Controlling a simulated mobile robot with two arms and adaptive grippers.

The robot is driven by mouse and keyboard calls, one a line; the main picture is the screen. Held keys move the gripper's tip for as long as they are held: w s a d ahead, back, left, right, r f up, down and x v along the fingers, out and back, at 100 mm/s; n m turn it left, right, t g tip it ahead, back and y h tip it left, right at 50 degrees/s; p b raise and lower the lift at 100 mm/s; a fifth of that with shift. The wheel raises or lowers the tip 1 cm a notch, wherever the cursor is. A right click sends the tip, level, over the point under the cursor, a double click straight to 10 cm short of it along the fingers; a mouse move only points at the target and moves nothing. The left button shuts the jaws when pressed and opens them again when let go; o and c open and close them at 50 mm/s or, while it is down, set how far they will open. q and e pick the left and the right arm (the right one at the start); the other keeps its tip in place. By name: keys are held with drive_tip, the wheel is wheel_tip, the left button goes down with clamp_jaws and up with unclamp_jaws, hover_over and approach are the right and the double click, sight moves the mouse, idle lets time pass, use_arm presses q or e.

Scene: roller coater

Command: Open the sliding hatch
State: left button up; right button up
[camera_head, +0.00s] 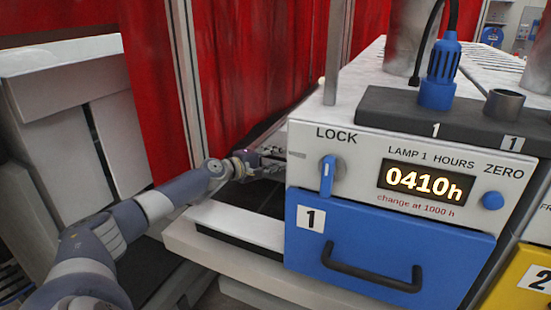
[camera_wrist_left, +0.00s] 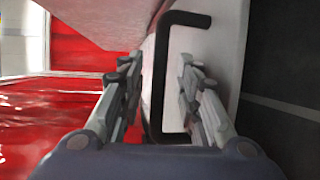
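The sliding hatch shows in the left wrist view as a pale panel (camera_wrist_left: 222,62) with a black bar handle (camera_wrist_left: 158,75). My left gripper (camera_wrist_left: 160,85) is open, with one finger on each side of the handle's long bar. A gap shows between the bar and the right finger; I cannot tell whether either finger touches it. In the head view my left gripper (camera_head: 272,166) is at the left side of the machine, beside its front corner. The hatch and handle cannot be made out clearly there. My right gripper is not in view.
The machine front has a blue drawer (camera_head: 385,250), a lock knob (camera_head: 327,176) and an hour display (camera_head: 425,184). A pale ledge (camera_head: 240,222) lies below my left gripper. Red curtains (camera_head: 245,60) hang behind, and a white cabinet (camera_head: 70,120) stands at left.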

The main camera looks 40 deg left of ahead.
use_arm(q)
clamp_jaws()
drive_tip(key=shift+w+a, duration=0.2)
drive_tip(key=shift+w, duration=0.1)
drive_tip(key=w+b, duration=0.1)
drive_tip(key=w+a, duration=0.1)
drive_tip(key=w, duration=0.1)
drive_tip(key=w+b, duration=0.1)
drive_tip(key=shift+w+a+b, duration=0.3)
drive_tip(key=shift+w+a, duration=0.05)
drive_tip(key=shift+a, duration=0.05)
drive_tip(key=w+b, duration=0.1)
drive_tip(key=w+a+b, duration=0.1)
drive_tip(key=w, duration=0.1)
drive_tip(key=shift+b, duration=0.4)
drive_tip(key=shift+w+b, duration=0.3)
unclamp_jaws()
